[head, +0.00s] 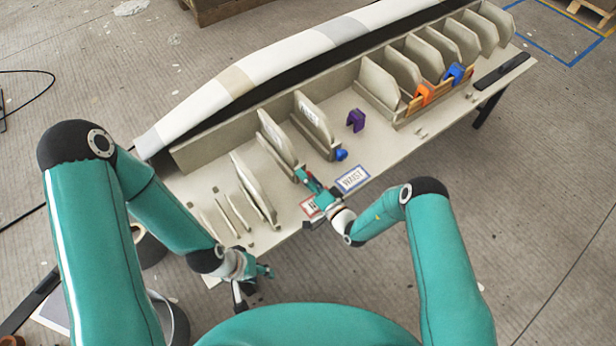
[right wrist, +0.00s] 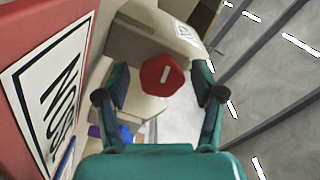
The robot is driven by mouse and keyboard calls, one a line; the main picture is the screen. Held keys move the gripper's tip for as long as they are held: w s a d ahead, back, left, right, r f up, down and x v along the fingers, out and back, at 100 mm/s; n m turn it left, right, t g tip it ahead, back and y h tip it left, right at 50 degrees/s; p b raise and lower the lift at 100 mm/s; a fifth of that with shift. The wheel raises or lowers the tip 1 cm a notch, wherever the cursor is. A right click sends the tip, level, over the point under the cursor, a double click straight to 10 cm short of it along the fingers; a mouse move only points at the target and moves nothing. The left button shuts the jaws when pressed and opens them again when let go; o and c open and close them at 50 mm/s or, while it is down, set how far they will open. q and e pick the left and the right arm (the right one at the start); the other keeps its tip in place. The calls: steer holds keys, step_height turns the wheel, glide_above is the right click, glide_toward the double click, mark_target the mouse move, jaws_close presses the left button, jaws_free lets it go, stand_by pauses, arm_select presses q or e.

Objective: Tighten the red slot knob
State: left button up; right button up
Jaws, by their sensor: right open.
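The red slot knob (right wrist: 160,76) is six-sided, with a short white slot mark on its face that stands nearly upright. It sits in front of a beige mould board in the right wrist view. My right gripper (right wrist: 162,88) is open, with one finger to the left and one to the right of the knob. Gaps show on both sides. In the head view my right gripper (head: 311,184) is at the table's front edge and hides the knob. My left gripper (head: 264,271) hangs low in front of the table, away from the knob; its jaws are too small to judge.
A red-framed sign (right wrist: 45,95) fills the left of the right wrist view. A blue-framed WAIST sign (head: 352,179), a blue knob (head: 341,154) and a purple clamp (head: 356,120) are on the table. Orange (head: 422,93) and blue (head: 455,73) clamps sit farther right. Upright boards line the back.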

steer(key=shift+w, duration=0.1)
steer(key=c, duration=1.2)
steer(key=shift+o, duration=0.2)
